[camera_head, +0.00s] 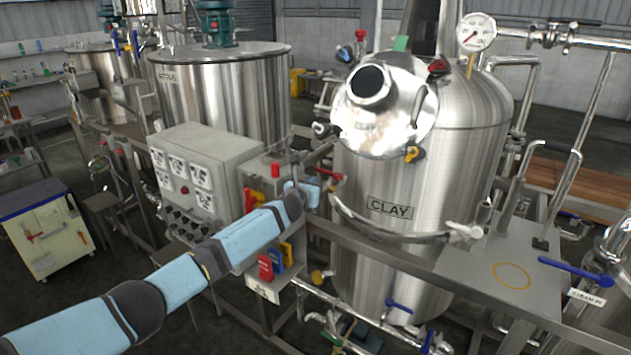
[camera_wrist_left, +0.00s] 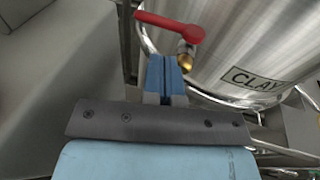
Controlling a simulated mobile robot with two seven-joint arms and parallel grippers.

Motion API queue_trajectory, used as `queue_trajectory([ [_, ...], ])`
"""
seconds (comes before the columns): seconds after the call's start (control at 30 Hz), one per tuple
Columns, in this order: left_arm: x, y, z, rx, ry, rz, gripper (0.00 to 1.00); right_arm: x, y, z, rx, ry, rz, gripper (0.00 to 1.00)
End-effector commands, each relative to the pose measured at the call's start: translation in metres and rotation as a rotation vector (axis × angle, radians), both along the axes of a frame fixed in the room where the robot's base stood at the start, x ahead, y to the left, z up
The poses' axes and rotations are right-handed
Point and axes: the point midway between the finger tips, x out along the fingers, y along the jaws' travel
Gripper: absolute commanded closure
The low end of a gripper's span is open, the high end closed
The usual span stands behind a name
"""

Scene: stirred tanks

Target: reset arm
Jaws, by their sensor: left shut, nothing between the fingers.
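My left arm reaches in from the lower left in the head view. My left gripper (camera_head: 316,183) is at the left side of the steel tank marked CLAY (camera_head: 420,245), close to a red valve handle (camera_head: 331,175). In the left wrist view the blue fingers of my left gripper (camera_wrist_left: 164,66) are shut together with nothing between them. The red handle (camera_wrist_left: 170,25) on its brass valve (camera_wrist_left: 186,58) lies just beyond the fingertips; whether they touch is hard to tell. The CLAY tank (camera_wrist_left: 235,45) fills the upper right there. My right gripper does not show.
A grey control box (camera_head: 205,172) with gauges stands left of my gripper. A steel rail (camera_head: 400,260) runs past the CLAY tank's front. A grey plate (camera_head: 480,265) lies at right.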

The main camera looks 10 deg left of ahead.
Motion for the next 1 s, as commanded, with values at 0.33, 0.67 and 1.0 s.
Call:
queue_trajectory([
  [0.33,-0.077,-0.043,-0.101,-0.433,0.166,-0.001,1.0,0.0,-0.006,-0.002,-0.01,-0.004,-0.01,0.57],
  [0.67,-0.25,-0.084,-0.223,-1.317,0.475,0.189,1.0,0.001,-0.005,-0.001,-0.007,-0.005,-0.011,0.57],
  [1.0,-0.432,-0.069,-0.273,-2.167,0.645,0.59,1.0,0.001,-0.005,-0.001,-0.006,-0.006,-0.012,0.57],
])
